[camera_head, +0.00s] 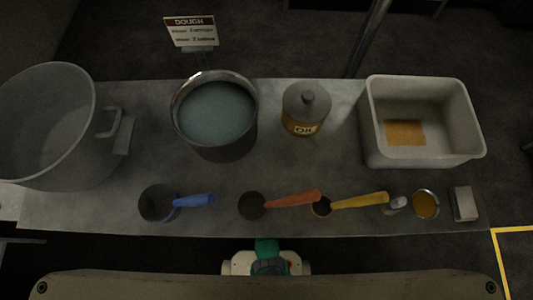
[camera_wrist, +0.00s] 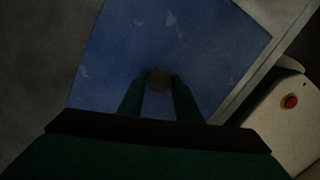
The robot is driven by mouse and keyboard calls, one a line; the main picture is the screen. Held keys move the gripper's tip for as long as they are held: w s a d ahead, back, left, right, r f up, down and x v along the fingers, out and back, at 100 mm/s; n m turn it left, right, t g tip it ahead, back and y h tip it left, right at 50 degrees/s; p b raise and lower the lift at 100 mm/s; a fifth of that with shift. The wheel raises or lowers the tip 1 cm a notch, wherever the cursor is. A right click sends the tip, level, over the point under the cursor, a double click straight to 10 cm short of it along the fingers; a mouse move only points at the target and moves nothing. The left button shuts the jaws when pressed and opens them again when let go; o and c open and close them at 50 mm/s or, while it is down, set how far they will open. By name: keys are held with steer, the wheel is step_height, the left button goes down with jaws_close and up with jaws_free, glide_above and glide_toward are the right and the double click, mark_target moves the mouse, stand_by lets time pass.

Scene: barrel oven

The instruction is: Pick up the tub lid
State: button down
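A blue flat panel with pale scuffs, seemingly the tub lid (camera_wrist: 205,45), fills the middle of the wrist view. A small round dark knob (camera_wrist: 159,79) stands out on it. My gripper (camera_wrist: 160,80) has its two dark green fingers on either side of this knob. The gap between the fingertips is about as wide as the knob; I cannot tell whether they touch it. The lid does not show in the head view, and neither do my fingertips. A grey open tub (camera_head: 450,147) with an orange label stands at the table's right end.
The grey table (camera_head: 290,170) holds a large pot (camera_head: 72,130), a pot of bluish content (camera_head: 216,112), a lidded oil crock (camera_head: 305,110) and several scoops along the front. A dough sign (camera_head: 192,32) stands behind. A pale edge (camera_wrist: 262,75) borders the panel's right side.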

steer(key=shift+w, duration=0.1)
steer(key=shift+r, duration=0.7)
steer(key=s+d+r, duration=1)
steer(key=r, duration=0.1)
steer(key=shift+r, duration=0.3)
